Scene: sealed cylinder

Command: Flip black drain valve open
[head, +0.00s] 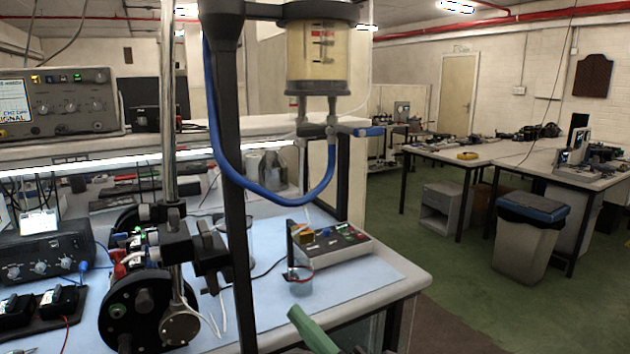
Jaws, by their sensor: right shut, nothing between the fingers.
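A clear sealed cylinder (318,58) with yellowish contents and a red-marked label hangs from a black stand (228,150) at upper centre. Two grey outlet stems come down from its base to a small valve fitting (318,130). A handle with a blue grip (368,131) sticks out sideways to the right of this fitting. A blue hose (290,200) loops from the fitting to the stand. I cannot clearly make out a black drain lever. My left gripper is not in view.
A black wheel apparatus (140,308) and an oscilloscope (58,102) fill the left. Green floor (450,280) is open to the right, before a bin (528,240).

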